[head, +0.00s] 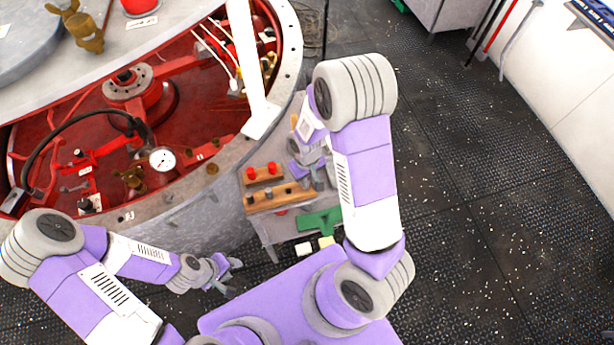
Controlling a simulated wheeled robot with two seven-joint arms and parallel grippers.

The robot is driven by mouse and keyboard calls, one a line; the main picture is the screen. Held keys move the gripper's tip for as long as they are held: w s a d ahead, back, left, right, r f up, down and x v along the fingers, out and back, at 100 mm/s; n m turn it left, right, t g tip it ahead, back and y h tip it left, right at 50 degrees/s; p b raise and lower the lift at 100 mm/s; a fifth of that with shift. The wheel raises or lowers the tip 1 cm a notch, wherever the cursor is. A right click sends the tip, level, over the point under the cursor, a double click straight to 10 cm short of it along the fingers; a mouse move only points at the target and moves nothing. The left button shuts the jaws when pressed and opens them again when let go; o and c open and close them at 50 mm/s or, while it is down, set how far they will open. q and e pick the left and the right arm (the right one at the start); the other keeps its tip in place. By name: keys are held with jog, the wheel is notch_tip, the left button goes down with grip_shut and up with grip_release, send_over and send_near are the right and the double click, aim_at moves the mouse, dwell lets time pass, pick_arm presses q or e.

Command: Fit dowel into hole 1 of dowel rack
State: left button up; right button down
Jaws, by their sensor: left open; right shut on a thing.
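The dowel rack (279,199) is a long wooden block with several dark spots along its top, on a small grey table in the middle of the head view. Which spot is hole 1 cannot be told. My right gripper (319,184) is at the rack's right end, low over the table and partly hidden by my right arm. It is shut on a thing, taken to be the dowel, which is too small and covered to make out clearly. My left gripper (231,277) is open and empty, left of the table and apart from the rack.
A second wooden block with red knobs (263,173) stands just behind the rack. A large round machine with a red interior (125,145) borders the table behind and left. Dark floor is open at right.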

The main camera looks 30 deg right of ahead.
jog(key=shift+f, duration=0.25)
jog(key=c, duration=0.9)
grip_release()
notch_tip(320, 180, up, 8)
jog(key=shift+f+p, duration=0.15)
jog(key=shift+p, duration=0.25)
